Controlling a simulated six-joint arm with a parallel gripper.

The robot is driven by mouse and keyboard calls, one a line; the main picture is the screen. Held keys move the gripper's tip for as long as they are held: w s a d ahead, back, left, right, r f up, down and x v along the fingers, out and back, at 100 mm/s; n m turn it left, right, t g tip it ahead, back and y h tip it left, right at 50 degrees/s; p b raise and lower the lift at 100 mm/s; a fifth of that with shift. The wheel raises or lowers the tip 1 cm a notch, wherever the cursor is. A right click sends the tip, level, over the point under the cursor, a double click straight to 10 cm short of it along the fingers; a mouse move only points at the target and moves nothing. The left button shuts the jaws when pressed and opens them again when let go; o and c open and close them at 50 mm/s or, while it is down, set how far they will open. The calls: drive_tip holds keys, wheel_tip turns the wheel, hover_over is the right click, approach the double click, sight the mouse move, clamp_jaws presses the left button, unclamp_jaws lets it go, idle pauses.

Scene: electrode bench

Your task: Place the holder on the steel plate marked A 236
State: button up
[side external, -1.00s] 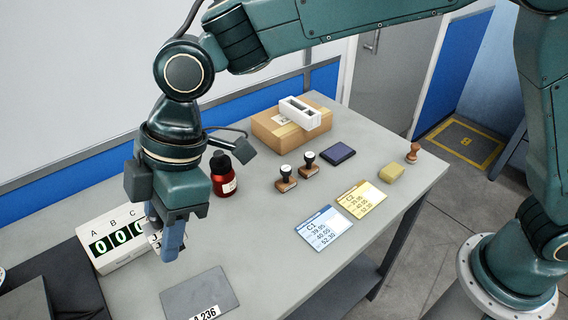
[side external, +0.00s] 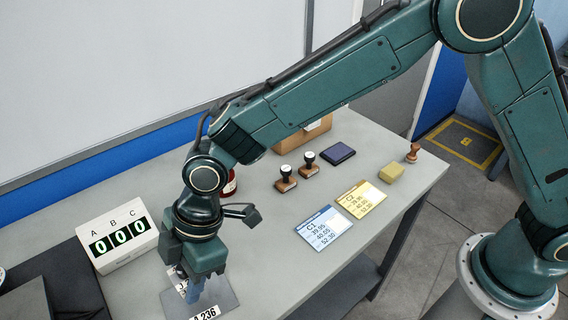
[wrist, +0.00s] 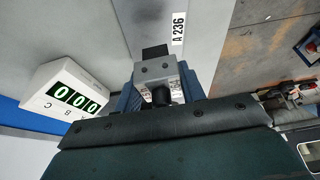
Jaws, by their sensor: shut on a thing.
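The steel plate (side external: 228,300) lies at the front of the bench, its "A 236" label on the near edge; the label also shows in the wrist view, beside the plate's grey surface (wrist: 150,20). My gripper (side external: 192,290) is over the plate, pointing down, and partly hides it. In the wrist view its blue fingers (wrist: 158,95) are shut on the holder (wrist: 155,70), a light grey metal block with a dark piece at its far end. In the side view only a white labelled bit of the holder shows. I cannot tell whether it touches the plate.
A white counter box (side external: 122,238) reading 000 stands left of the gripper. A dark mat (side external: 80,285) lies at the left. Two stamps (side external: 286,180), an ink pad (side external: 338,153), a blue card (side external: 325,230), a yellow card (side external: 362,198) and a sponge (side external: 391,173) lie to the right.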

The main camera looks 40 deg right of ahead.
drive_tip(key=shift+f, duration=2.1)
drive_tip(key=shift+f, duration=0.15)
drive_tip(key=o, duration=1.2)
drive_tip(key=v, duration=1.2)
